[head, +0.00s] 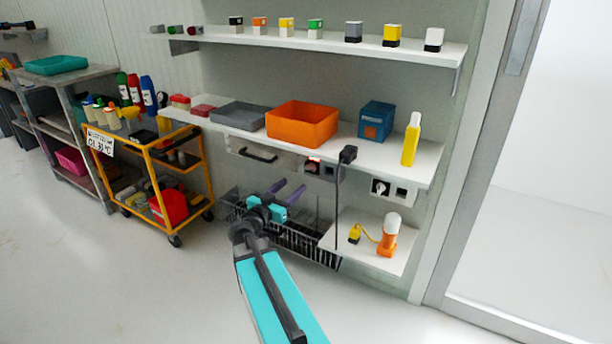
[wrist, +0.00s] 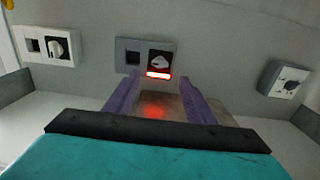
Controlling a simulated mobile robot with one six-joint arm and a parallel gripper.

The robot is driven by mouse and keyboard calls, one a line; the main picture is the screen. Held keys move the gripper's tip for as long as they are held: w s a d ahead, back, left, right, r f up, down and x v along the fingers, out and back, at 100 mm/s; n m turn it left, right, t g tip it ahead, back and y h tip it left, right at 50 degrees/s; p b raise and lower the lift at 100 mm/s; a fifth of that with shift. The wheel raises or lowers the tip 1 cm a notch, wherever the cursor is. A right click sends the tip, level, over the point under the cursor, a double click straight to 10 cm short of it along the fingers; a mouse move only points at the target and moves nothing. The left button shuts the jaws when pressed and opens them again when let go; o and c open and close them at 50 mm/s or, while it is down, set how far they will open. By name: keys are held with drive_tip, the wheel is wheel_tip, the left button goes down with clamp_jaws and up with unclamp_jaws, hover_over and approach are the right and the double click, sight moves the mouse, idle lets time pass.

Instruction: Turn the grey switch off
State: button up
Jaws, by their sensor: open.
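The grey switch is a grey plate (wrist: 126,58) with a dark square socket and a dark panel holding a pale knob (wrist: 160,61). A red-white light bar glows at the panel's edge in the wrist view. In the head view the switch (head: 312,167) is on the wall under the middle shelf. My gripper (head: 288,189) is open and empty, its two purple fingers apart. In the wrist view the gripper (wrist: 157,78) points at the switch, the fingertips on either side of the light bar. I cannot tell whether they touch the wall.
A white switch plate (wrist: 46,45) is left and another boxed knob (wrist: 290,80) right in the wrist view. A black plug with a cable (head: 347,155) hangs beside the grey switch. The middle shelf (head: 395,160) overhangs it. A black wire basket (head: 300,240) is below.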

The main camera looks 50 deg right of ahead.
sight(311, 168)
drive_tip(key=b+x, duration=0.1)
drive_tip(key=x, duration=0.9)
drive_tip(key=shift+d+b, duration=0.35)
drive_tip(key=shift+b, duration=0.05)
drive_tip(key=c, duration=1)
